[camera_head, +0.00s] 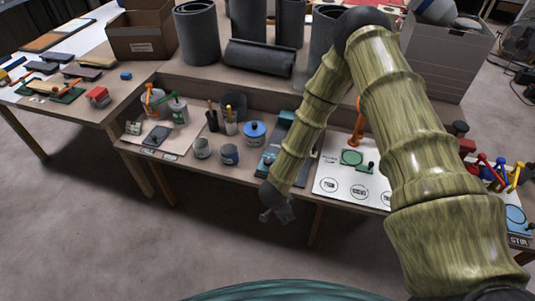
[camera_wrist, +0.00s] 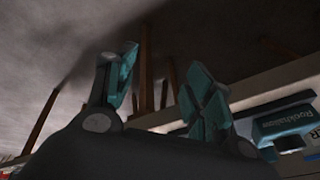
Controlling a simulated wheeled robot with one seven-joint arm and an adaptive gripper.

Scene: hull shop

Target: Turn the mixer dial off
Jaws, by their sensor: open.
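My gripper (camera_head: 277,214) hangs in front of the bench's front edge, below the tabletop. In the wrist view its two fingers (camera_wrist: 162,88) stand apart with nothing between them. A blue-grey machine (camera_head: 283,137), perhaps the mixer, stands on the bench behind my forearm, which hides part of it. A dark blue box with lettering (camera_wrist: 284,121) shows at the right of the wrist view, beyond the fingers. No dial setting is readable in either view.
A lidded blue pot (camera_head: 254,133), grey cups (camera_head: 202,148) and a brush holder (camera_head: 231,126) stand left of the machine. A white printed sheet (camera_head: 330,180) lies to the right. Dark rolls (camera_head: 259,57) occupy the raised shelf behind. The floor before the bench is clear.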

